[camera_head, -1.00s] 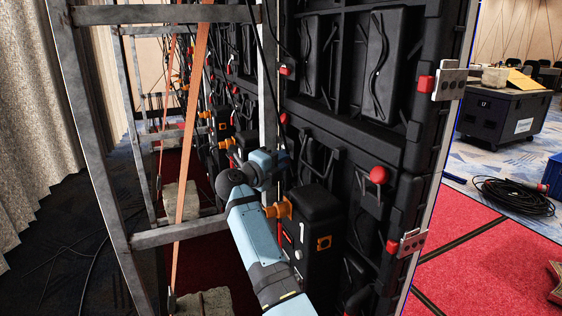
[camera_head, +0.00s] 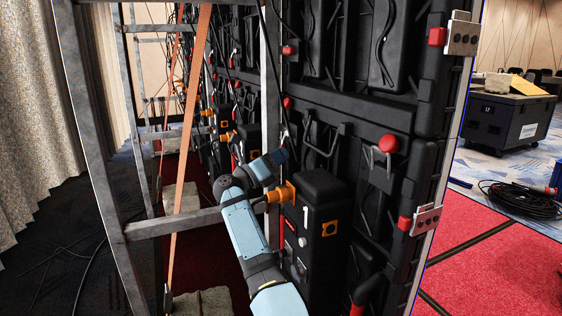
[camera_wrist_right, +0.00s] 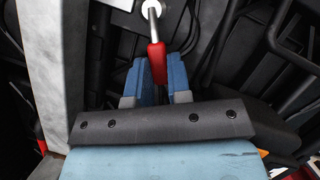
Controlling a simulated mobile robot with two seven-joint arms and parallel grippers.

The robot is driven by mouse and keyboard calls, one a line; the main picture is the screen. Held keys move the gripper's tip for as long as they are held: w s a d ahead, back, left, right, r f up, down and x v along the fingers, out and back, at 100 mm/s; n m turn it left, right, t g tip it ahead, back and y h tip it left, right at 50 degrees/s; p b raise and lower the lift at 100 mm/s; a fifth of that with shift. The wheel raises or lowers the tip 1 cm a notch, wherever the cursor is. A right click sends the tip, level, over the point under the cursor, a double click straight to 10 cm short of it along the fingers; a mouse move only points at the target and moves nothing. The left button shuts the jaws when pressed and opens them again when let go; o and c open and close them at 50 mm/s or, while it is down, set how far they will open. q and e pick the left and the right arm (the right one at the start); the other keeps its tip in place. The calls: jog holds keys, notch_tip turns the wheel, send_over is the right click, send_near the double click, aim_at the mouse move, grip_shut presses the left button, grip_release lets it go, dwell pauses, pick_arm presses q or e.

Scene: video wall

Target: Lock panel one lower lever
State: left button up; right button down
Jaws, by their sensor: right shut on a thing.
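Panel one is the near black panel (camera_head: 335,108), whose box carries a white "1" mark. A lever with a red grip (camera_wrist_right: 157,62) and a thin silver rod rises to a white round pivot (camera_wrist_right: 152,10) in the right wrist view. My right gripper (camera_wrist_right: 160,80) has its blue fingers on both sides of the red grip and is shut on it. In the head view this gripper (camera_head: 270,166) is against the panel's left edge by the metal upright, and the lever there is mostly hidden. My left gripper is not in view.
A black box with an orange connector (camera_head: 284,193) sits just below my right gripper. A galvanised frame (camera_head: 90,130) and an orange strap (camera_head: 188,130) stand to the left. Red knobs (camera_head: 388,143) dot the panel. Red carpet (camera_head: 490,260) lies open at the right.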

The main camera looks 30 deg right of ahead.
jog(key=shift+w+d+f+m+g+h, duration=0.15)
jog(key=shift+w+m+g, duration=0.45)
jog(key=shift+m, duration=0.85)
jog(key=shift+w+a+m+g+h, duration=0.1)
jog(key=shift+w+m+g, duration=0.25)
jog(key=shift+m+g, duration=0.8)
jog(key=shift+w+d+f+m+g+h, duration=0.15)
jog(key=shift+w+m+g, duration=0.3)
jog(key=shift+m, duration=1.35)
jog(key=shift+a, duration=0.1)
jog(key=c, duration=1.1)
grip_release()
jog(key=shift+o, duration=0.2)
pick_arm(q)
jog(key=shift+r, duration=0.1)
pick_arm(e)
jog(key=shift+a, duration=0.1)
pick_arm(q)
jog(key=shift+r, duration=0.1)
pick_arm(e)
jog(key=v, duration=1.3)
jog(key=shift+a, duration=0.35)
